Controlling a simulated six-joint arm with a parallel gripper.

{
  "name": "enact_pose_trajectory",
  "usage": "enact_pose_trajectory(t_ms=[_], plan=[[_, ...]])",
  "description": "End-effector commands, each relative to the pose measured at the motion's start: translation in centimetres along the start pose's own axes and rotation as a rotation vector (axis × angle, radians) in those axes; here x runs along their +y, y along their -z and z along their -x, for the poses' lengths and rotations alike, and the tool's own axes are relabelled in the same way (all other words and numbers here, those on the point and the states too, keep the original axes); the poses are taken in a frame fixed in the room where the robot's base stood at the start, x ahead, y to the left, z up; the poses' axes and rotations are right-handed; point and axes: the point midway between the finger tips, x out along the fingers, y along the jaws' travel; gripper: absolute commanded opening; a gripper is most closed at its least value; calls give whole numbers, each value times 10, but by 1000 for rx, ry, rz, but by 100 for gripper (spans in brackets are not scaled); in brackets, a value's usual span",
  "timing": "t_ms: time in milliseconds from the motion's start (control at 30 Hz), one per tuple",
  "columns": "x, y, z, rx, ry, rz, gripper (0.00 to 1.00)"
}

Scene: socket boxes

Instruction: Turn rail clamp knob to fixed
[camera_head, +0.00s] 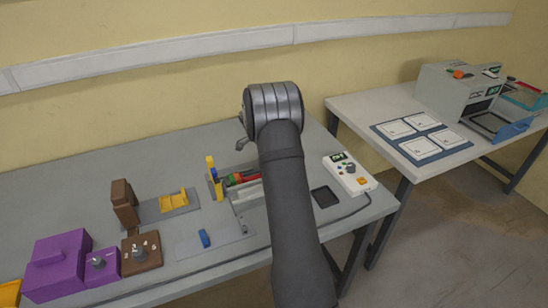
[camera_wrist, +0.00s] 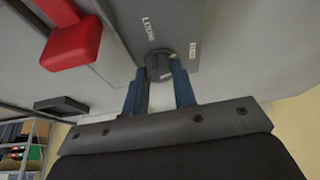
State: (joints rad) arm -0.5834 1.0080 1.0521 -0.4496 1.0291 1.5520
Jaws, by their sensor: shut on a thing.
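In the wrist view, a dark round knob (camera_wrist: 157,64) sits on a grey plate (camera_wrist: 165,15). My gripper (camera_wrist: 159,76) has its two blue fingers on either side of this knob, shut on it. One printed label above the knob seems to read LOOSE; another, to its right, is too small to read surely. I cannot tell where the knob's mark points. In the head view, my arm hides the gripper and the knob. A grey fixture with red and green parts (camera_head: 240,180) shows just left of my arm.
A red block (camera_wrist: 72,43) stands left of the knob in the wrist view. A white control box (camera_head: 349,174) stands right.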

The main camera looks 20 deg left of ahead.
Motion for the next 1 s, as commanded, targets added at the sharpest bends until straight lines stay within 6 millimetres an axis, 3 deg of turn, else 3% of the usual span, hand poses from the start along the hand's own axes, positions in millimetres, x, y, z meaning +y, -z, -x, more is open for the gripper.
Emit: enact_pose_trajectory(t_ms=[400, 1000], plan=[[-2, 0, -1, -2, -99, -236, 2], [-2, -1, -1, -2, -124, -295, 2]])
